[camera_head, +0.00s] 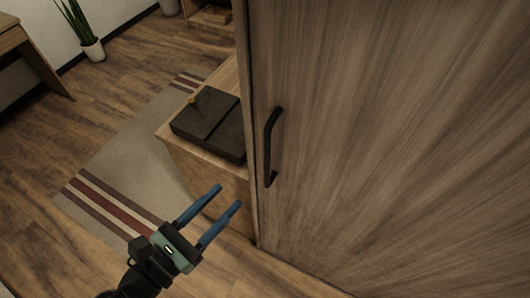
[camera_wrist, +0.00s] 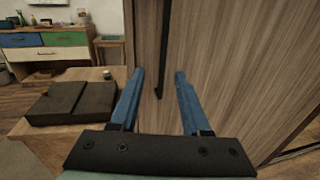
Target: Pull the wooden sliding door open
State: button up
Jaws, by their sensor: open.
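The wooden door (camera_head: 390,150) is a large brown grained panel filling the right of the head view. It also fills the right of the wrist view (camera_wrist: 240,60). Its black bar handle (camera_head: 268,148) stands upright near the door's left edge. In the wrist view the handle (camera_wrist: 163,50) shows between and beyond my fingers, its top cut off by the frame. My gripper (camera_head: 229,194) is open and empty, its two blue fingers pointing toward the door, below and left of the handle and apart from it. It also shows in the wrist view (camera_wrist: 159,72).
A low wooden cabinet (camera_head: 178,152) with a dark flat case (camera_head: 212,127) on it stands left of the door, close to my gripper. A striped rug (camera_head: 130,150) covers the floor. A potted plant (camera_head: 93,50) and a desk (camera_head: 14,36) are farther back.

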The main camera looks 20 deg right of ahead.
aim_at(265, 162)
jog(key=x, duration=0.4)
jog(key=p+x, duration=0.1)
jog(key=x, duration=0.3)
jog(key=p+x, duration=0.1)
jog(key=x, duration=0.3)
jog(key=shift+s+d+r, duration=0.1)
jog(key=shift+d+r, duration=0.05)
jog(key=shift+d, duration=0.35)
grip_shut()
dwell(0.7)
